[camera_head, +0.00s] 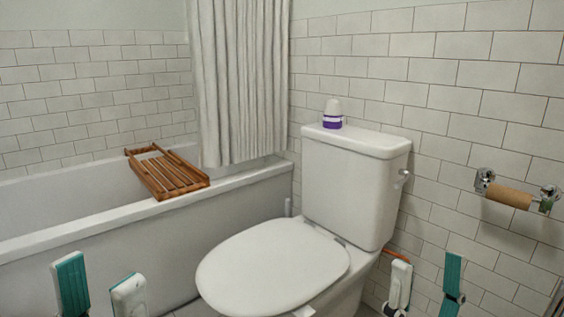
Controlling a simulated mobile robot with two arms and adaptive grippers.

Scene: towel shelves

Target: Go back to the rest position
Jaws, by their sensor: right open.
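My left gripper (99,288) shows at the bottom left, in front of the bathtub's side. Its two fingertips, one with a teal pad, stand apart with nothing between them. My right gripper (426,283) shows at the bottom right, to the right of the toilet. Its fingertips are also apart, and only the tiled wall shows between them. The arms behind both grippers are out of the frame.
A white toilet (272,268) with its lid down stands in the middle. A purple and white bottle (332,114) is on its tank. A wooden rack (167,172) lies across the bathtub rim (95,216). A cardboard roll (508,196) hangs on the right wall.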

